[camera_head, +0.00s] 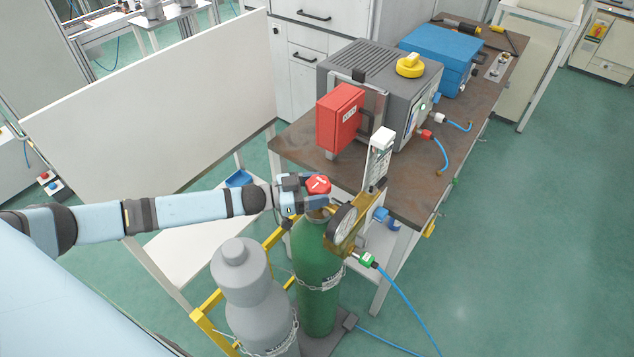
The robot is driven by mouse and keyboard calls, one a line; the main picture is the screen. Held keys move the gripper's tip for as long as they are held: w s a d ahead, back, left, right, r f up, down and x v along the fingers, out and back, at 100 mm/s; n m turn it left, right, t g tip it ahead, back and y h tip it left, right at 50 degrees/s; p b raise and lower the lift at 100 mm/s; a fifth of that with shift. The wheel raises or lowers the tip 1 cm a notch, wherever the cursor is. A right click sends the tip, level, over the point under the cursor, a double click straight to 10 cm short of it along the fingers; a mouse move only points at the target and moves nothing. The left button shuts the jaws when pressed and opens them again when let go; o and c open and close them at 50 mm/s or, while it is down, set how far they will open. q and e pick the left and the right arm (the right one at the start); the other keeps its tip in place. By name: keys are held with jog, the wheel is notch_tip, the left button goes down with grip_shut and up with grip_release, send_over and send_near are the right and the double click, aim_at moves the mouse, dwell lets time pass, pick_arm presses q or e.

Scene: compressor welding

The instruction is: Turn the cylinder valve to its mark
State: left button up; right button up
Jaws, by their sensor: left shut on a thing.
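The green gas cylinder (317,285) stands upright at the lower middle, held by a chain. Its red valve knob (319,184), with a white mark on top, sits at the cylinder's head. My left gripper (306,194) reaches in from the left and is shut on the valve knob; its fingers partly hide the valve body below. A brass regulator with a round gauge (342,224) is fitted to the right of the valve. Whether the white mark lines up with another mark is too small to tell. My right gripper is not in view.
A grey cylinder (246,290) stands to the left in the yellow cart frame (208,318). The brown workbench (419,197) behind carries a grey machine (371,75), red box (338,116) and blue case (441,55). A blue hose (409,306) runs right. A white panel (160,105) stands left.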

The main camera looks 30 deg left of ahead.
pick_arm(q)
jog(key=shift+d+n+t+y+p, duration=0.1)
jog(key=shift+n+t+y+p, duration=0.55)
jog(key=shift+n+t+y, duration=0.8)
jog(key=shift+t+y, duration=0.25)
jog(key=shift+y, duration=0.2)
jog(key=o, duration=0.9)
